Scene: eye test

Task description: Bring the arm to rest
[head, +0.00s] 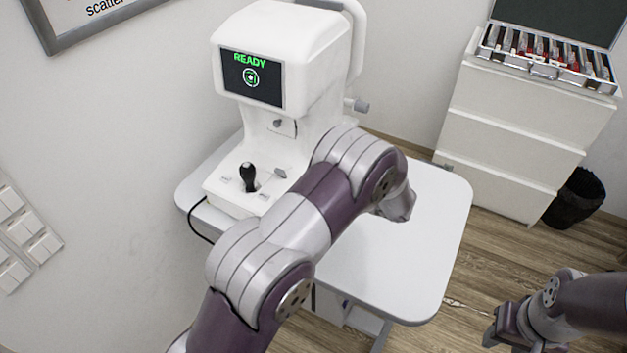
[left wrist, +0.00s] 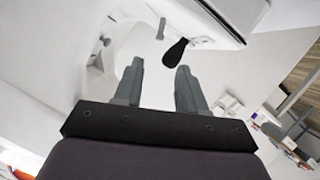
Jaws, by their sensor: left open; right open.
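The white eye test machine (head: 290,45) stands on a white table (head: 425,240). Its screen (head: 250,78) shows a green "READY" and a round mark. A black joystick (head: 248,177) stands upright on its base; its black handle (left wrist: 175,52) also shows in the left wrist view. My left arm reaches across the table to the right of the joystick; its fingers cannot be made out in the head view. In the left wrist view my left gripper (left wrist: 158,88) is open and empty, pointing towards the joystick, apart from it. My right gripper (head: 491,336) is low at the right, over the floor.
A white drawer unit (head: 515,120) at the back right bears an open lens case (head: 545,62). A black bin (head: 577,198) stands beside it. A framed poster (head: 85,15) and white wall panels (head: 22,228) are at the left. Wooden floor (head: 460,300) shows between table and right arm.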

